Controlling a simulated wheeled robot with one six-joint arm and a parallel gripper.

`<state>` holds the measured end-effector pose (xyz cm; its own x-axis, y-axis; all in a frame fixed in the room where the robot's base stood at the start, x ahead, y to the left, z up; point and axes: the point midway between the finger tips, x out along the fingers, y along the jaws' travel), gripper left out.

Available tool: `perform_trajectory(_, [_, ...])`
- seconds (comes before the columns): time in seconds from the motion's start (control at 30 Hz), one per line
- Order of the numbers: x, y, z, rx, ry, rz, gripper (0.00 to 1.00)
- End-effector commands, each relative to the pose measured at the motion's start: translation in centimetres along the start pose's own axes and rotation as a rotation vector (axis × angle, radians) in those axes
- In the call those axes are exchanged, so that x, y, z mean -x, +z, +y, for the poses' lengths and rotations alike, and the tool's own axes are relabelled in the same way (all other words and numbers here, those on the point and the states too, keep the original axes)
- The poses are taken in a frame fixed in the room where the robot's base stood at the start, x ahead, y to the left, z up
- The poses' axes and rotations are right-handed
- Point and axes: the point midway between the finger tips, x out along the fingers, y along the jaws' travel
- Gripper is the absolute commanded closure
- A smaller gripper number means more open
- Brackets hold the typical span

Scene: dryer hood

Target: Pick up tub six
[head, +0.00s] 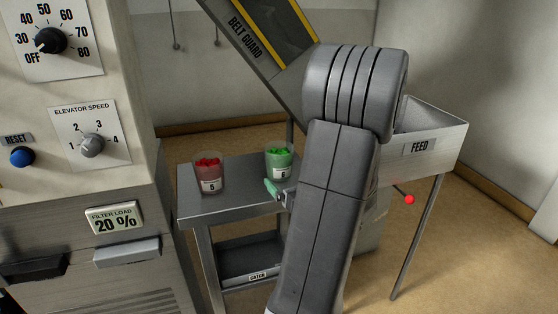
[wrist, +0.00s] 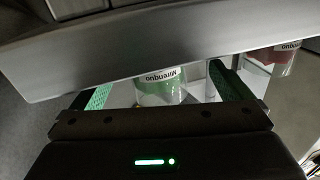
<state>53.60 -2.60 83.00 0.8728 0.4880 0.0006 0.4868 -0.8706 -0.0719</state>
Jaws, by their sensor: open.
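Tub six (head: 279,160) is a clear cup of green pieces with a white label, upright near the right end of the grey table. My gripper (head: 276,189) is at the table's near edge, just in front of and below the tub's label; my arm hides part of it. In the wrist view, which is upside down, the open gripper (wrist: 162,76) has one green-padded finger on each side of the tub (wrist: 160,92). The fingers appear apart from the tub, with nothing held. How far they reach beside it is unclear.
Tub five (head: 209,174), with red pieces, stands to the left on the same table (head: 232,195). The belt guard (head: 262,40) slopes above. The feed hopper (head: 435,140) is at right, with a red-knobbed lever (head: 409,199). A control cabinet (head: 90,180) stands left.

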Motion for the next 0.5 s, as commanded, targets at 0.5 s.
perform_trajectory(0.5, [-5.5, -1.4, 0.6, -0.001, -0.004, -0.001, 0.02])
